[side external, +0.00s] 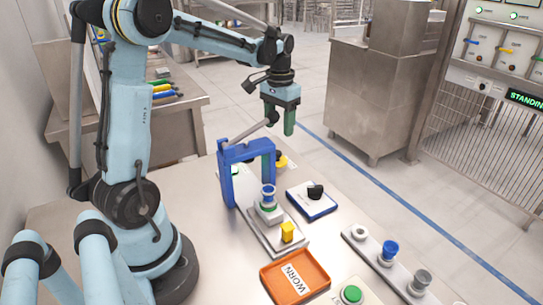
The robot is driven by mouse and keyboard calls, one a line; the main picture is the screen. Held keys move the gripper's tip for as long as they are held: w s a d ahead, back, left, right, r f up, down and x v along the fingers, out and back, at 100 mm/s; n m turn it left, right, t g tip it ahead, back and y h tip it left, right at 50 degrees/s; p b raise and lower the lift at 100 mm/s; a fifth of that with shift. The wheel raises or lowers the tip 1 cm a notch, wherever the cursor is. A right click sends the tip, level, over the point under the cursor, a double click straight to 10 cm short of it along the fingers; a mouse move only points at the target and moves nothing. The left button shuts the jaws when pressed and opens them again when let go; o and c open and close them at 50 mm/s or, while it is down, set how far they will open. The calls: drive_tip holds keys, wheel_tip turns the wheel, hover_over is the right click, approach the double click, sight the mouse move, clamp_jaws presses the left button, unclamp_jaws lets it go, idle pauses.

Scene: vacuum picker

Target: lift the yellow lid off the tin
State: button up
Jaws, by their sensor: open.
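My gripper (281,128) hangs from the arm in the upper middle, its green fingers pointing down, open and empty. It is well above the table, over the area behind the blue arch. I cannot clearly make out a tin with a yellow lid. A small yellow block (287,231) stands at the front end of a grey base plate (258,232). A yellow and black item (280,161) sits behind the right leg of the blue arch, partly hidden, too small to identify.
The blue arch (229,160) stands over the plate, with a blue, white and green stacked part (268,199) in front. An orange tray marked WORN (279,296), a green button (351,294), a blue-edged pad with a black knob (313,211) and a strip of fittings (404,287) surround it.

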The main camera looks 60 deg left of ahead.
sight(279, 153)
wheel_tip(279, 153, down, 4)
drive_tip(key=shift+s+a+f, duration=0.1)
drive_tip(key=shift+a+f, duration=0.1)
drive_tip(key=shift+f, duration=1.15)
drive_tip(key=shift+a+f, duration=0.2)
drive_tip(key=shift+f, duration=1.1)
clamp_jaws()
